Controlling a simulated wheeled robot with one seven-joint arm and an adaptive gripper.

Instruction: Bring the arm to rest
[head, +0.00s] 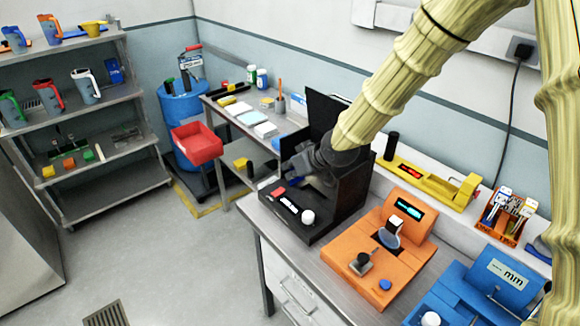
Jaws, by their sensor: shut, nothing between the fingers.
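My arm, in a pale yellow ribbed cover, reaches in from the upper right of the head view. It ends in my dark gripper (300,167), which is over the black device (318,228) with the raised lid at the left end of the workbench. The gripper is shut and empty. The fingertips are small and dark against the device, so I cannot tell whether they touch it. The arm hides part of the lid and the wall behind it.
An orange device (420,262), a blue device (480,285) and a yellow device (425,180) stand on the bench (345,280). A side table (222,112), a red bin (197,143), a blue drum (185,100) and a shelf rack (90,185) stand left. The floor between is clear.

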